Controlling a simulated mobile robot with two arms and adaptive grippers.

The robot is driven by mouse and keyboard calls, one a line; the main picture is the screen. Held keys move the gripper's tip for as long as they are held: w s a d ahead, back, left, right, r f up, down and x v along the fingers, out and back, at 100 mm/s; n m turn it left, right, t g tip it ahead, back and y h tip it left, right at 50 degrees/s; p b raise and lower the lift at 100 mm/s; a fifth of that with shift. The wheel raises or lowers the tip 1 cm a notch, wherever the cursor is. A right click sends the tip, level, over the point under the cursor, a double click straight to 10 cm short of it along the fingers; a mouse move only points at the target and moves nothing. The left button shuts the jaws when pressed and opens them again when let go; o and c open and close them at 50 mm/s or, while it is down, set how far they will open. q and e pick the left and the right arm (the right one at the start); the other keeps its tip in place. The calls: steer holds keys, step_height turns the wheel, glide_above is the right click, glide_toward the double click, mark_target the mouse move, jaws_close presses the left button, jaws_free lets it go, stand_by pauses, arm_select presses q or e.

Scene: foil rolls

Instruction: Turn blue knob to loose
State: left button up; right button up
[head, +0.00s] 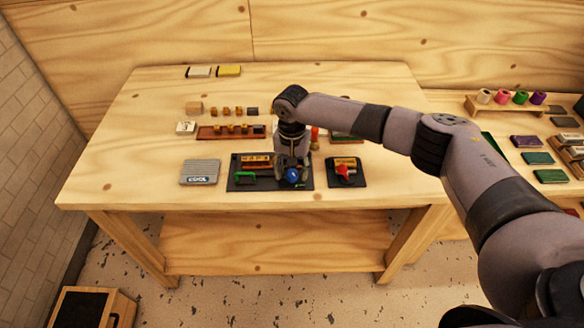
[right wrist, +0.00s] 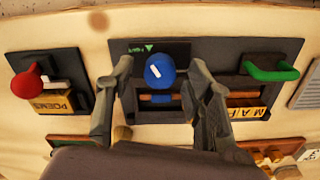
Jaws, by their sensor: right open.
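The blue knob (head: 292,175) sits at the right part of a dark panel (head: 236,184) near the table's front edge. In the right wrist view the blue knob (right wrist: 158,70) carries a white mark, and a small green arrow and lettering show on the panel beside it. My right gripper (head: 292,168) is over the knob. In the right wrist view my right gripper (right wrist: 160,72) is open, with one finger on each side of the knob and gaps visible. I cannot tell how deep the fingertips reach. My left gripper is not in view.
A green handle (head: 245,178) is on the same panel, left of the knob. A smaller panel with a red knob (head: 343,171) stands just to the right. A grey ridged plate (head: 200,172) lies at the left. Small blocks (head: 225,111) lie farther back.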

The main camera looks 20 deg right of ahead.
steer(key=shift+f, duration=0.1)
steer(key=shift+c, duration=0.5)
jaws_close()
